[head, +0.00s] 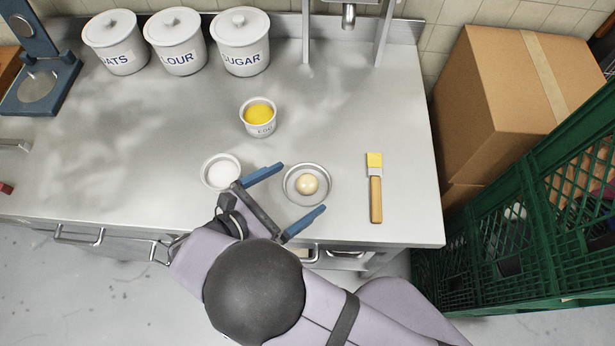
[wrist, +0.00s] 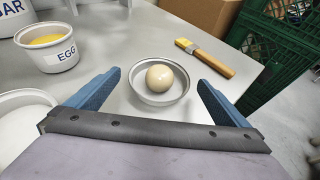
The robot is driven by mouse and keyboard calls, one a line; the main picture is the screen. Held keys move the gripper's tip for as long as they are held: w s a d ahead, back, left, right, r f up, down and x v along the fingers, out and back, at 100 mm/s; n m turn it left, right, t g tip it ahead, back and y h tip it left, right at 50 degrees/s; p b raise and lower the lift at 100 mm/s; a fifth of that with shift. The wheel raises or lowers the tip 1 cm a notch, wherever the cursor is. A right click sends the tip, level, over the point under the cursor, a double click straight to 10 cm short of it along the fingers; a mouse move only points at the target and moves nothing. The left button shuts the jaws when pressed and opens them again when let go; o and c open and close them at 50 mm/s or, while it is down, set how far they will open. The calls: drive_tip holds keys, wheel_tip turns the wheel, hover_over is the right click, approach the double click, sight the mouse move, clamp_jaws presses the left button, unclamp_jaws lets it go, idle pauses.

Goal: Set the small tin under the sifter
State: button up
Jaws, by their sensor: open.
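A small round metal tin (head: 290,196) stands on the steel bench with a pale dough ball (head: 307,184) in it. It also shows in the wrist view (wrist: 160,101). My gripper (head: 303,188) is open, its two blue fingers on either side of the tin's near part. In the wrist view the fingers (wrist: 159,77) look apart from the tin, with nothing held. At the back of the bench a metal frame carries a short spout (head: 348,16), which looks like the sifter; its top is cut off by the picture edge.
A bowl of white powder (head: 221,171) stands close left of my gripper. An egg pot (head: 259,118) is behind, and a brush (head: 375,188) lies right. White canisters (head: 177,43) line the back left. Bench between tin and spout looks clear. Green crates (head: 530,190) stand beyond the right edge.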

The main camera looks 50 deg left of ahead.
sight(301, 187)
drive_tip(key=shift+w+f, duration=0.35)
drive_tip(key=shift+w, duration=0.1)
drive_tip(key=shift+b+x, duration=0.65)
drive_tip(key=shift+x, duration=1.25)
drive_tip(key=c, duration=1)
drive_tip(key=shift+r, duration=0.1)
drive_tip(key=shift+c, duration=0.2)
drive_tip(key=shift+r+b, duration=1.15)
drive_tip(key=shift+r, duration=3.75)
